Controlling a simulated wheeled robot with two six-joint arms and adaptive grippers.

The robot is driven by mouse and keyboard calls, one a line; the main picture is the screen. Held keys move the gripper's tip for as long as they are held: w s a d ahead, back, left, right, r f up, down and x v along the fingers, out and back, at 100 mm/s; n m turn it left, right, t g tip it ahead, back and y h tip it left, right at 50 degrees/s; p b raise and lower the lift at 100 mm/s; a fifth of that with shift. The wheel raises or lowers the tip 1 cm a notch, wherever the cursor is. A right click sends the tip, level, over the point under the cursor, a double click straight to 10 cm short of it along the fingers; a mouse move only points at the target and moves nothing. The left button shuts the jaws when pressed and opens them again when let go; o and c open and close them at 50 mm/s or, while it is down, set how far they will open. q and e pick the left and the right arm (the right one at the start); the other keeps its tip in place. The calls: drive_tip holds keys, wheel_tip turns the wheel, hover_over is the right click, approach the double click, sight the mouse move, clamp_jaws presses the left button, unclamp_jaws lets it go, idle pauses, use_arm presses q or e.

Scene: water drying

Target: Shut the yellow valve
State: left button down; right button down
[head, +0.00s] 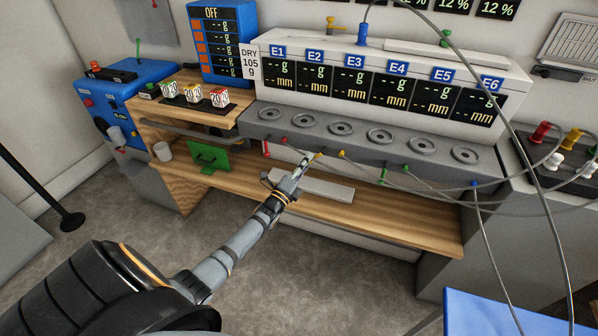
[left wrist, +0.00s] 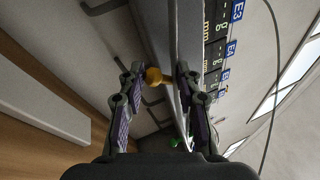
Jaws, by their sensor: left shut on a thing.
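A small yellow valve knob (left wrist: 155,77) shows between the two fingers of my left gripper in the left wrist view. The fingers hide part of the valve in the head view. My right gripper is out of view.
Another yellow-orange knob (head: 341,153) is just to the right, with red (head: 284,140) and green (head: 383,175) ones along the same edge. Grey hoses cross on the right. A wooden shelf (head: 400,215) with a pale flat block (head: 325,190) lies below. A blue panel (head: 510,312) is at lower right.

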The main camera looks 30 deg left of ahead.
use_arm(q)
drive_tip(key=d+n+y, duration=0.1)
drive_tip(key=n, duration=0.3)
drive_tip(key=d+f+n+y, duration=0.1)
drive_tip(key=d+n+y, duration=0.1)
drive_tip(key=n, duration=0.1)
drive_tip(key=w+d+f+n+y, duration=0.1)
drive_tip(key=n+y, duration=0.1)
drive_tip(key=n, duration=0.2)
drive_tip(key=shift+d+f+n, duration=0.15)
drive_tip(key=shift+f+n, duration=0.05)
drive_tip(key=shift+n, duration=0.1)
use_arm(e)
drive_tip(key=shift+w+r, duration=0.1)
drive_tip(key=shift+w, duration=0.65)
use_arm(q)
drive_tip(key=shift+y, duration=0.4)
use_arm(e)
drive_tip(key=shift+s, duration=0.1)
use_arm(q)
drive_tip(key=shift+r, duration=0.15)
